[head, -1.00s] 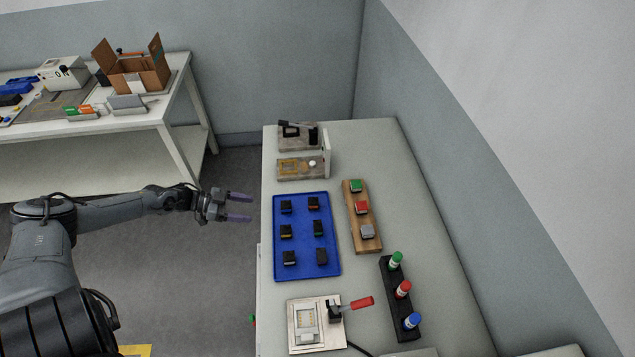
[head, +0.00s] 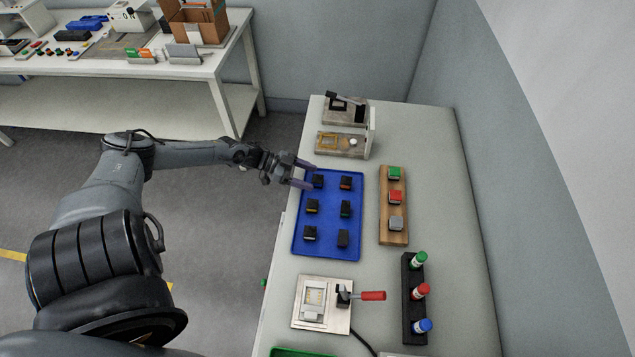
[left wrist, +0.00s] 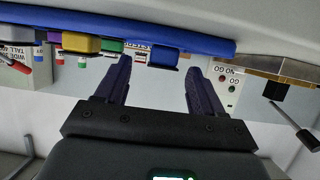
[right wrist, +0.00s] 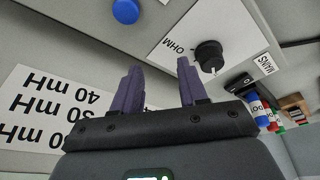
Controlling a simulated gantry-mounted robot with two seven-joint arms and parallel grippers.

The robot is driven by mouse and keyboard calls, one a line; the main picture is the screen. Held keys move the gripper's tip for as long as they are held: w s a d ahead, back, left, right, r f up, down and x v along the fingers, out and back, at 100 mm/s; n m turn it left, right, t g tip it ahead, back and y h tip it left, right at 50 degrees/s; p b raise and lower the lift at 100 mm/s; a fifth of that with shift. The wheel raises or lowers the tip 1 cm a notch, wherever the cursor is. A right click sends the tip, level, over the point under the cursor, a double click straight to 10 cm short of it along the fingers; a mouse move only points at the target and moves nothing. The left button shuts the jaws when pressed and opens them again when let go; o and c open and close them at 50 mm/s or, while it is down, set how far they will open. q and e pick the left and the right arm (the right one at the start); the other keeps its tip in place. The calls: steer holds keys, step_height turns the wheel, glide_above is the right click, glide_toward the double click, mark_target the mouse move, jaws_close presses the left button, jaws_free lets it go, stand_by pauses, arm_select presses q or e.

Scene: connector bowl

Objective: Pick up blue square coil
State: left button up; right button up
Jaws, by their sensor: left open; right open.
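A blue tray (head: 327,212) on the bench holds several dark square coils with coloured sides. The left wrist view shows the tray (left wrist: 200,45) edge-on along the top, with a blue-faced coil (left wrist: 164,56) lying partly between the lines of my fingers. In the head view, the dark coil at the tray's back left (head: 317,181) sits by my fingertips; its blue is hard to make out there. My left gripper (head: 311,176) is open and empty at the tray's back left corner. My right gripper (right wrist: 160,66) is open and empty, seen only in its wrist view.
A wooden strip (head: 393,225) with green, red and grey blocks stands right of the tray. A red-handled fixture (head: 323,303) lies in front. A black rack (head: 414,300) holds coloured-capped pieces. Grey fixtures stand behind the tray. The right wrist view shows an OHM panel (right wrist: 215,35).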

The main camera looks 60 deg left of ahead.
mark_target(316, 179)
arm_select(q)
steer(key=shift+b+x, duration=0.4)
steer(key=shift+x, duration=1.65)
steer(key=shift+a, duration=0.15)
steer(key=c, duration=1)
steer(key=shift+c, duration=0.3)
steer(key=shift+r, duration=0.1)
